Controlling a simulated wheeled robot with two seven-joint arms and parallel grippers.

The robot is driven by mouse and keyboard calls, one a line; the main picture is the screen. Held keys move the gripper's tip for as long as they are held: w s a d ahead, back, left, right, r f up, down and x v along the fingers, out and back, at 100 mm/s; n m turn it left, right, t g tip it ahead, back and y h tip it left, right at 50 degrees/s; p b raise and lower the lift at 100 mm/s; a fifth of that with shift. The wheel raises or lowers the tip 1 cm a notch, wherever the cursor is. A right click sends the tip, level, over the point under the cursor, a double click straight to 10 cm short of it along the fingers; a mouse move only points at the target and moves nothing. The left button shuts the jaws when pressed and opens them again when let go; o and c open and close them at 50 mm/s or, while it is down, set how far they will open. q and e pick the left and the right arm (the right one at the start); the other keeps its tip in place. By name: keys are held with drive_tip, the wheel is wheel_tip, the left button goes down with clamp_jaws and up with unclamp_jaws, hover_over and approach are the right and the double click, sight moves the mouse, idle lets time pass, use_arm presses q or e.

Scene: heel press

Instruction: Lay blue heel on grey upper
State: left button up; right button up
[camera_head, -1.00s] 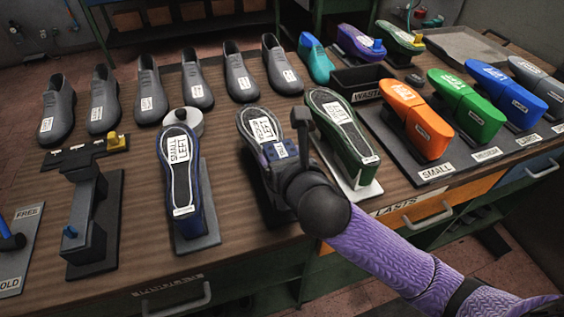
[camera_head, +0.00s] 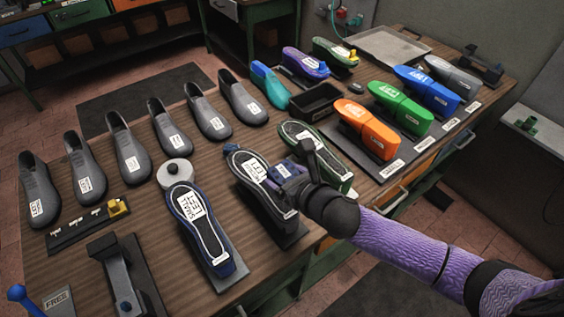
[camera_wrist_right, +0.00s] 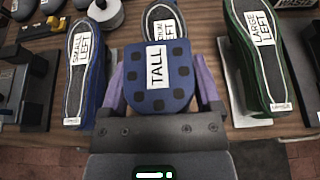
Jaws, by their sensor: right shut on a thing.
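The blue heel (camera_wrist_right: 157,98) is a rounded, dotted block with a TALL label. My right gripper (camera_wrist_right: 160,88) is shut on it, with one purple finger on each side. In the head view, my right gripper (camera_head: 284,173) holds the blue heel (camera_head: 278,174) over the grey upper (camera_head: 270,203), which lies sole up on a stand, the middle of three. The heel and gripper hide part of the grey upper, also in the wrist view (camera_wrist_right: 160,36). I cannot tell whether heel and upper touch. My left gripper is out of view.
A blue upper (camera_head: 205,235) stands to the left and a green upper (camera_head: 322,160) close on the right. Grey shoes (camera_head: 128,150) line the back. Coloured lasts (camera_head: 367,130) stand on a rack at right. A black bin (camera_head: 316,101) is behind.

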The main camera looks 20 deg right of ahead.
sight(285, 207)
drive_tip(key=shift+d+f+b, duration=0.2)
drive_tip(key=shift+f+b, duration=0.55)
drive_tip(key=shift+f, duration=0.15)
wheel_tip(285, 207, down, 6)
drive_tip(key=b, duration=0.5)
drive_tip(key=shift+a+f+b, duration=0.1)
drive_tip(key=shift+f+b, duration=0.15)
drive_tip(key=shift+b, duration=0.15)
drive_tip(key=shift+f, duration=0.15)
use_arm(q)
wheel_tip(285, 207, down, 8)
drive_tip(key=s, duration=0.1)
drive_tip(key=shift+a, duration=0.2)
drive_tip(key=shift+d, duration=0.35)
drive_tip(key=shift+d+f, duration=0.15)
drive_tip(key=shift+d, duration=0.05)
use_arm(e)
drive_tip(key=shift+f, duration=0.2)
use_arm(q)
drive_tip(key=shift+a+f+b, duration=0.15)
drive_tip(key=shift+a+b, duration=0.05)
drive_tip(key=shift+b, duration=0.2)
use_arm(e)
drive_tip(key=shift+f, duration=0.25)
